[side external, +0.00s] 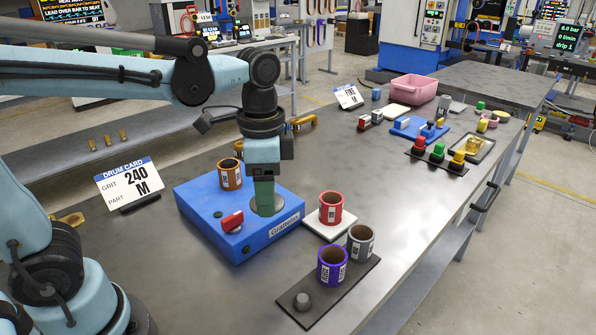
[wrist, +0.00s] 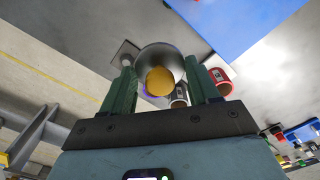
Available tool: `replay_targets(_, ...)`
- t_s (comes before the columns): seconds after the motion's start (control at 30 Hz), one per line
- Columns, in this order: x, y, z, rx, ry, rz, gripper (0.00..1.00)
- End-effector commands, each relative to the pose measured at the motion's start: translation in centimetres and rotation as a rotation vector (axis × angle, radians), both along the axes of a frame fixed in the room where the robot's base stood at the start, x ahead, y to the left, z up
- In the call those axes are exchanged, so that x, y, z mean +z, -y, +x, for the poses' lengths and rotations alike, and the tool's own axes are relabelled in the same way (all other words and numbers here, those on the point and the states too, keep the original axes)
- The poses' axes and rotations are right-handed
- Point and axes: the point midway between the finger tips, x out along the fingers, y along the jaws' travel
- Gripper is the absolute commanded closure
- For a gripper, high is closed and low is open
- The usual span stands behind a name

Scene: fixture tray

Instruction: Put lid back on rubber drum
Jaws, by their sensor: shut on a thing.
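My gripper (side external: 265,205) points down, its green fingers at a grey round piece (side external: 281,207) that seems to be the lid. In the wrist view the fingers (wrist: 160,75) stand either side of this round grey metal piece (wrist: 160,53), which has a yellow-orange part (wrist: 159,82) at its middle. In the side view it overlaps the top of the blue fixture (side external: 200,205); its height cannot be told. The fixture carries an orange-brown drum (side external: 230,177) and a red knob (side external: 232,221). I cannot tell which piece is the rubber drum.
A red drum (side external: 331,208) stands on a white pad (side external: 313,225). Purple (side external: 331,267) and grey (side external: 361,244) drums and a small grey knob (side external: 302,302) stand on a dark strip (side external: 325,300). Pushbuttons (side external: 437,153) and a pink bin (side external: 414,90) are farther back. The right-hand table is mostly clear.

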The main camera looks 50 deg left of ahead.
Motion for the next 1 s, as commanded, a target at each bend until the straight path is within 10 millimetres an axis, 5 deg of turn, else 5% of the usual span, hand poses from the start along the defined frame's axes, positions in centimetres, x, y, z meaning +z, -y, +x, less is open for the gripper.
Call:
replay_targets(0.2,1.8,-8.3,4.4,0.244,0.000,0.000,0.70)
replay_targets(0.5,3.2,-18.8,6.3,0.499,0.001,-0.001,0.70)
replay_targets(0.7,3.4,-21.8,6.2,0.564,0.001,-0.001,0.70)
replay_targets(1.0,2.0,-22.1,6.2,0.570,0.002,0.000,0.70)
